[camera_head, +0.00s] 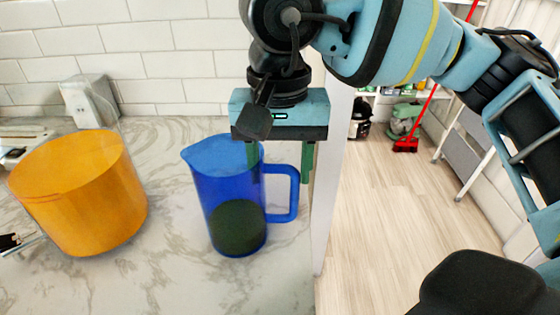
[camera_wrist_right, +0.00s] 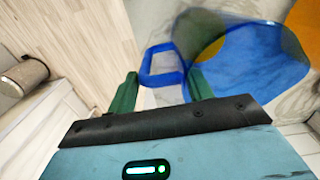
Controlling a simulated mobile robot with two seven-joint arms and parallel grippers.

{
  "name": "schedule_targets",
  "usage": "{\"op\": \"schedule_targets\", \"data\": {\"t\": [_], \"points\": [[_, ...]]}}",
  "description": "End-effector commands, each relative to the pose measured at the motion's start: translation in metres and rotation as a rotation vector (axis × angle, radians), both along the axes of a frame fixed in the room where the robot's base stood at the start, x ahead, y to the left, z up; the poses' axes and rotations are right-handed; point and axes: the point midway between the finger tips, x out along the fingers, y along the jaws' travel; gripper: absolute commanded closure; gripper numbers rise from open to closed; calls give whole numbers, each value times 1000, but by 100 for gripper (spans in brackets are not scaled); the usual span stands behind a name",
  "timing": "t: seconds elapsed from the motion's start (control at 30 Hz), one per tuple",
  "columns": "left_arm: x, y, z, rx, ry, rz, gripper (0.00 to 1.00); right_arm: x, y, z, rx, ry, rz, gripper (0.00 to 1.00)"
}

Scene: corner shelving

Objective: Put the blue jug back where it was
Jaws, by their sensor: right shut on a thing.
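The blue jug (camera_head: 222,190) is see-through and stands upright at or just over the marble counter; I cannot tell whether its base touches. A dark green round patch shows in its lower part. Its handle points right in the head view. My right gripper (camera_head: 280,165) comes down from above, its green fingers on either side of the handle's top, one against the jug's wall. It is shut on the jug. In the right wrist view, the jug (camera_wrist_right: 245,60) lies ahead, with its handle between the fingertips (camera_wrist_right: 163,85). My left gripper is not in view.
A large orange container (camera_head: 85,195) stands left of the jug on the marble counter (camera_head: 165,285). A grey box (camera_head: 90,98) is by the tiled wall. A white upright panel (camera_head: 328,190) borders the counter's right side. Beyond it are open floor and a red broom (camera_head: 405,144).

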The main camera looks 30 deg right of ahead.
Motion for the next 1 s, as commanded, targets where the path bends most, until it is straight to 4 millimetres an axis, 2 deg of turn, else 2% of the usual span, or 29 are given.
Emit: {"op": "schedule_targets", "data": {"t": [0.03,0.2,0.43,0.57,0.67,1.0], "points": [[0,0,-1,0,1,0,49,0,0,-1,0,1,0,46],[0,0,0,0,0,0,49,0,0,0,0,0,0,27],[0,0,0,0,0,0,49,0,0,0,0,0,0,27],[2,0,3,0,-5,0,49,0,0,7,1,-3,-1,27],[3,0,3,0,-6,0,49,1,0,17,2,-3,-2,27],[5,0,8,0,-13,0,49,1,1,84,2,-2,0,27]]}}
